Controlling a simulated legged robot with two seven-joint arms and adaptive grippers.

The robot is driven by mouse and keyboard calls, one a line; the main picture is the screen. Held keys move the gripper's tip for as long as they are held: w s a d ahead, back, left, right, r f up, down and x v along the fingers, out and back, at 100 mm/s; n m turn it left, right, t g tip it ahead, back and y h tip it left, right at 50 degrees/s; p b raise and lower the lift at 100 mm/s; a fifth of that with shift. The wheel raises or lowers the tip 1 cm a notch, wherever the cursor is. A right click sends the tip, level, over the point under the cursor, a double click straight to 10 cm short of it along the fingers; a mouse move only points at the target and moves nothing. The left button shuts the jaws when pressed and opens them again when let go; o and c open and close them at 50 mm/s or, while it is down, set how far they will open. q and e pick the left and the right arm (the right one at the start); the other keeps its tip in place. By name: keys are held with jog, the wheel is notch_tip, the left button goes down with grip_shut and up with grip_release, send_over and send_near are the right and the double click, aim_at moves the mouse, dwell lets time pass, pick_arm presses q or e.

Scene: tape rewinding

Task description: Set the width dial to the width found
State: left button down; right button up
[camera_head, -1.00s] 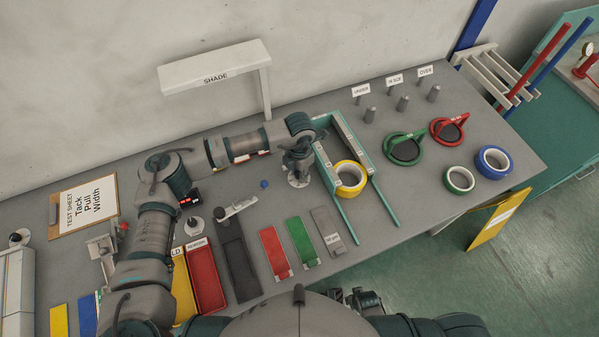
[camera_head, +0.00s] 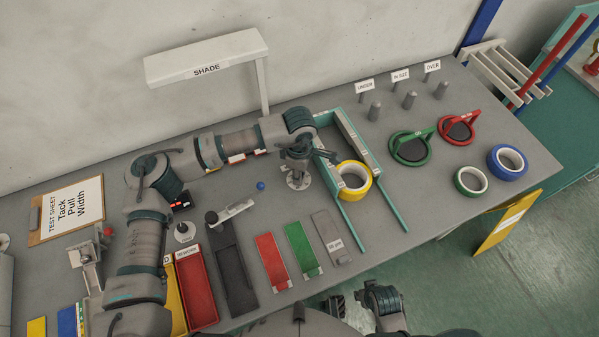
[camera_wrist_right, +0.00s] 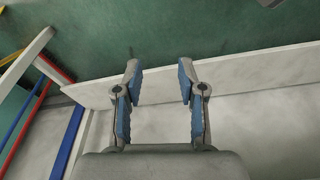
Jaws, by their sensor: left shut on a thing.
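My left gripper (camera_head: 298,165) points down over a small round grey dial (camera_head: 298,184) with pale marks on its rim. It is shut, apparently on the dial's knob, which the fingers hide. The dial's reading is too small to tell. Just right of it, a teal gauge frame (camera_head: 372,160) with two long arms lies on the bench. A yellow tape roll (camera_head: 355,181) sits between its arms. My right gripper (camera_wrist_right: 158,85) is open and empty in the right wrist view, away from the bench items; it also shows at the head view's bottom edge (camera_head: 362,303).
A green ring holder (camera_head: 411,161), a red ring holder (camera_head: 470,138), a green-rimmed roll (camera_head: 470,181) and a blue roll (camera_head: 507,162) stand right. Trays (camera_head: 202,287) and coloured strips (camera_head: 272,262) lie in front. A shade (camera_head: 206,60) overhangs the back.

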pick_arm(q)
jog(key=m+b, duration=0.1)
jog(key=m, duration=0.1)
jog(key=shift+w+f+m, duration=0.1)
jog(key=shift+m, duration=0.3)
jog(key=m+b, duration=0.1)
jog(key=m, duration=0.1)
jog(key=shift+m, duration=0.3)
jog(key=shift+r+m+b, duration=0.2)
jog(key=shift+m+b, duration=0.2)
jog(key=shift+m, duration=0.1)
pick_arm(e)
jog(key=w+a+r+t+y, duration=0.1)
jog(key=w+a+r+t, duration=0.1)
jog(key=w, duration=0.4)
jog(key=shift+r+t, duration=0.9)
jog(key=shift+r, duration=0.25)
pick_arm(q)
jog(key=c, duration=1.2)
grip_release()
jog(key=shift+c, duration=0.2)
jog(key=o, duration=0.3)
jog(key=shift+w+f, duration=0.1)
pick_arm(e)
jog(key=shift+w, duration=0.15)
pick_arm(q)
jog(key=shift+r, duration=0.2)
notch_tip(320, 180, up, 12)
jog(key=shift+f, duration=0.25)
